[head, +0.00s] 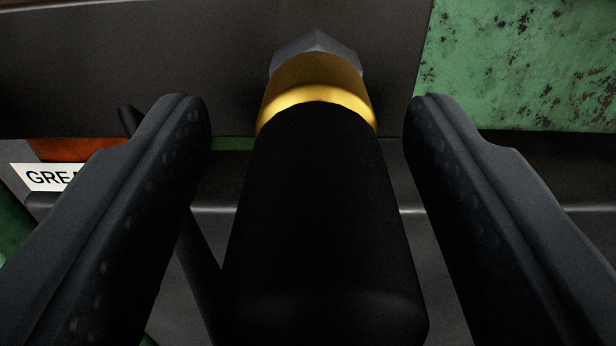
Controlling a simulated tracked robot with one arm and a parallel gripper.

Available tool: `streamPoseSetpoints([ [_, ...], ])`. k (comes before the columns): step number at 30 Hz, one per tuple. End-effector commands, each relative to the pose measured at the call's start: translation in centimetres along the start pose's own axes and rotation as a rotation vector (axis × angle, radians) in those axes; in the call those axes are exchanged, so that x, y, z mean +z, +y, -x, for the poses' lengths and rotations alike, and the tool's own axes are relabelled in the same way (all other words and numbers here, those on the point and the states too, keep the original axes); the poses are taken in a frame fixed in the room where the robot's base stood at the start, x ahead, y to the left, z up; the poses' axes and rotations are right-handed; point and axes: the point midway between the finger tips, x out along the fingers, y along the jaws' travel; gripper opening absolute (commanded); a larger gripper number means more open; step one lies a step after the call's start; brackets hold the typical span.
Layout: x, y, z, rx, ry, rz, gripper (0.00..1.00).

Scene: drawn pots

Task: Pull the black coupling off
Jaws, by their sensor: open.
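The black coupling (312,220) is a thick black cylinder in the middle of the head view. Its far end meets a gold ring (316,92), with a grey hex fitting (316,45) beyond it. My gripper (308,110) is open, with one dark finger on each side of the coupling. A gap shows between each finger and the coupling, so neither finger appears to touch it. The coupling's near end runs down to the bottom edge of the view.
A dark grey panel (130,70) lies behind the fitting. A worn green surface (530,65) is at the upper right. At the left, a white label (45,177) reading "GRE" is partly hidden by my finger, below an orange-brown part (75,149). A thin dark rod (198,265) runs behind the left finger.

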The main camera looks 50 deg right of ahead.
Motion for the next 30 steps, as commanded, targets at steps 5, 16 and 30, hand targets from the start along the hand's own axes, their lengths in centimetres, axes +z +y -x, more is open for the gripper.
streamPoseSetpoints([
  [5,-1.44,0.67,-1.18,0.021,0.026,-0.021,0.52],
  [16,-1.41,0.68,-1.16,0.021,0.026,-0.021,0.00],
  [30,-1.34,0.54,-0.46,0.018,0.025,-0.019,0.00],
])
